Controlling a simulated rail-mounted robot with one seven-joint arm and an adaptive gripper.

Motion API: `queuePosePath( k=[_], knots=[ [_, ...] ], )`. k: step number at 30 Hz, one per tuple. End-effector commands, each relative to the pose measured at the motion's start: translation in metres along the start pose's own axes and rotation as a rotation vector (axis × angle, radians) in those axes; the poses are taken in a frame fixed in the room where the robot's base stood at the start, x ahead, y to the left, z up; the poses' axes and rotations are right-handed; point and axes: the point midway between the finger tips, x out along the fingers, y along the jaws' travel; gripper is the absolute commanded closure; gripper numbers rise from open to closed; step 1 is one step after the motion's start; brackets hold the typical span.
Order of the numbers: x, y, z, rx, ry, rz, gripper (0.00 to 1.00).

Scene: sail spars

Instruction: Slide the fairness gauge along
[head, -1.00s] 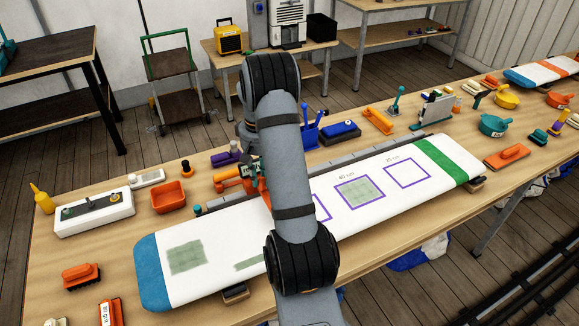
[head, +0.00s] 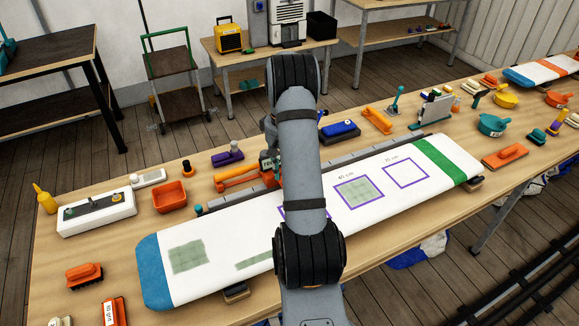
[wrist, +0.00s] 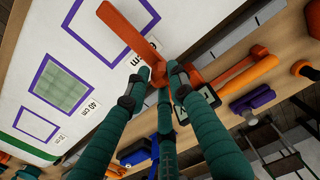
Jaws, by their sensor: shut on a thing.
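The orange fairness gauge (wrist: 128,30) shows in the wrist view, its flat bar reaching over the white spar board and its body between and beside my fingertips. My gripper (wrist: 158,74) is shut on it, with one teal finger on each side. A small dark device with a pale screen (wrist: 208,98) sits by the right finger. In the head view my arm hides most of the gripper and gauge; a small display (head: 267,161) shows just left of the arm. The white board (head: 215,225) has blue and green end bands, purple squares and greenish patches.
A grey segmented strip (head: 350,147) runs along the board's far edge. An orange long-handled tool (head: 238,178) lies close behind it, left of the arm. A purple tool (head: 228,154), orange tray (head: 169,195) and blue tool (head: 339,129) stand farther back.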

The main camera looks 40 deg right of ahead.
Motion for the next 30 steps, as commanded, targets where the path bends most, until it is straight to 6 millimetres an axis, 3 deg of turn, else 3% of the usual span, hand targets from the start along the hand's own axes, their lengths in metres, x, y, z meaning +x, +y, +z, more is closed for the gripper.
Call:
queuePosePath(
  k=[6,22,30],
  knots=[
    [-0.002,0.016,-0.001,0.001,0.003,0.002,1.00],
    [-0.001,0.022,-0.001,0.000,0.003,0.002,1.00],
    [-0.002,0.040,0.000,0.001,0.002,0.001,1.00]
  ],
)
